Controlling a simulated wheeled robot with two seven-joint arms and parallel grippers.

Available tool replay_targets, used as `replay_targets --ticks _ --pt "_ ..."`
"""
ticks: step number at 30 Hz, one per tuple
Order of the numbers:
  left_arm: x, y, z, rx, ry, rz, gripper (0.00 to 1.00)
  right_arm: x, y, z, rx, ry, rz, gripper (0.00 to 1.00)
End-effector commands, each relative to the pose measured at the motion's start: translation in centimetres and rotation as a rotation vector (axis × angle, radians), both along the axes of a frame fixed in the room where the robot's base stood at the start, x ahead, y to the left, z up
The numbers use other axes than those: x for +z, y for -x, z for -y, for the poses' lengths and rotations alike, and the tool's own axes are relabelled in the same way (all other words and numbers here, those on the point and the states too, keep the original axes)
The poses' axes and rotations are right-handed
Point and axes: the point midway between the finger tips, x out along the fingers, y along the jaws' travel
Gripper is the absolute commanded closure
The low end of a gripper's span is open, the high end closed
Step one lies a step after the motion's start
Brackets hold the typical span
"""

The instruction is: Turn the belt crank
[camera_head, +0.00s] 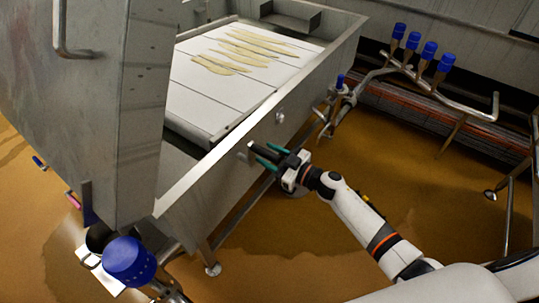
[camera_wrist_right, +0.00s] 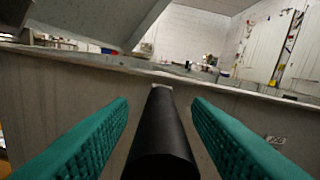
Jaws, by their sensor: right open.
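The belt crank shows as a black round handle (camera_wrist_right: 160,140) in the right wrist view. It stands out from the steel side wall of the machine and points back toward the camera. My right gripper (camera_head: 268,154) is at the machine's side wall in the head view, with its teal fingers toward the wall. It is open. In the right wrist view its fingers (camera_wrist_right: 160,125) lie on either side of the handle, with a visible gap on each side. In the head view the crank is hard to separate from the gripper. My left gripper is not in view.
The steel machine (camera_head: 232,172) has a white belt (camera_head: 190,92) bearing several pale strips (camera_head: 245,52). A steel cabinet (camera_head: 140,100) stands at left. A blue knob (camera_head: 130,261) is at the lower left. Pipes with blue caps (camera_head: 429,50) stand at right. The wet brown floor (camera_head: 350,150) is partly clear.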

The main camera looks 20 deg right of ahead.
Motion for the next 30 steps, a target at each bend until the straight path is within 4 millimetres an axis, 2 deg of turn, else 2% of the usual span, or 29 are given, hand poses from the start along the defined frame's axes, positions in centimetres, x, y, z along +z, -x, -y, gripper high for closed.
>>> replay_targets --ticks 9,15,18,30 --pt "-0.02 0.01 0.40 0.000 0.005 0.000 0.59 -0.03 -0.20 -0.16 0.000 0.000 -0.001 0.55" --pt "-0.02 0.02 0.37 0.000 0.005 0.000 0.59 -0.03 -0.19 -0.14 0.000 0.001 -0.001 0.88" --pt "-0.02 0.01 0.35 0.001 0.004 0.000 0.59 -0.03 -0.18 -0.14 0.000 0.001 -0.001 1.00" --pt "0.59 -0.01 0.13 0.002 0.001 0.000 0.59 0.11 -0.43 0.13 0.001 -0.033 -0.028 1.00"
